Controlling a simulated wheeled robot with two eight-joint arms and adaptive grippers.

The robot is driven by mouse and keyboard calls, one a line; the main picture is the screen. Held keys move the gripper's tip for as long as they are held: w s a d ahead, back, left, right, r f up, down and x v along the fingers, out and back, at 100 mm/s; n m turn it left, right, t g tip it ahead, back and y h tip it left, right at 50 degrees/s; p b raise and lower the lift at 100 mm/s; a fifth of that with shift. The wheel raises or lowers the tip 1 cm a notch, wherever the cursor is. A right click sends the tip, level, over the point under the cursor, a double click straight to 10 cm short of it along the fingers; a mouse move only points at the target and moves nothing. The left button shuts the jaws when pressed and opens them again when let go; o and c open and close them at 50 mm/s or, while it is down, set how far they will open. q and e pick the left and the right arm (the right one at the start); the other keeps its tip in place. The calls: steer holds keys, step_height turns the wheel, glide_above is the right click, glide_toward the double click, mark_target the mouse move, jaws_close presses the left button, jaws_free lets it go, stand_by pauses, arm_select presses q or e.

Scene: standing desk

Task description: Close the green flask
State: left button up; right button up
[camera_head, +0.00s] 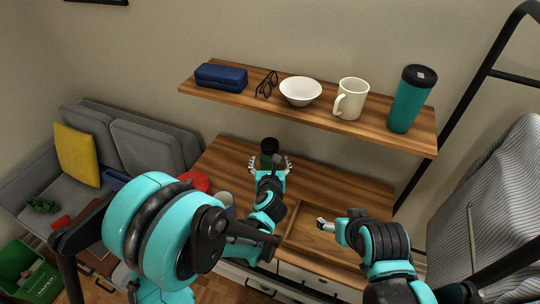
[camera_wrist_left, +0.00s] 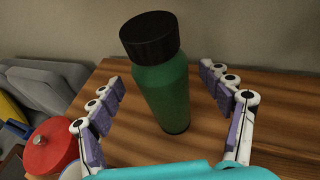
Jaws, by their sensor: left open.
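A green flask (camera_wrist_left: 165,92) with a black cap (camera_wrist_left: 149,37) stands upright on the wooden desk; it also shows in the head view (camera_head: 268,159). The cap sits on top of the flask; I cannot tell how tightly. My left gripper (camera_head: 269,166) is open, with one finger on each side of the flask and gaps between the fingers and its body. The fingers are below the level of the cap. My right gripper (camera_head: 326,224) is over the right front of the desk, apart from the flask; its jaw opening is unclear.
A red lidded pot (camera_wrist_left: 51,147) stands left of the flask. A shelf (camera_head: 300,107) above the desk holds a blue case (camera_head: 221,76), glasses, a white bowl (camera_head: 300,91), a mug (camera_head: 351,98) and a teal tumbler (camera_head: 411,100). Bare desk lies right of the flask.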

arm_select(q)
steer(key=p+v, duration=0.1)
steer(key=v, duration=0.7)
steer(key=shift+w, duration=0.1)
step_height(320, 180, up, 18)
steer(key=m+t+h, duration=0.3)
steer(key=m+h, duration=0.3)
steer(key=m, duration=1.4)
steer(key=s+a+f+m+g+y, duration=0.6)
steer(key=s+a+f+m+g, duration=0.3)
steer(key=s+a+f+m, duration=0.5)
steer(key=s+a+m, duration=0.2)
steer(key=s+a, duration=0.1)
steer(key=a, duration=0.1)
steer(key=shift+s+g, duration=0.3)
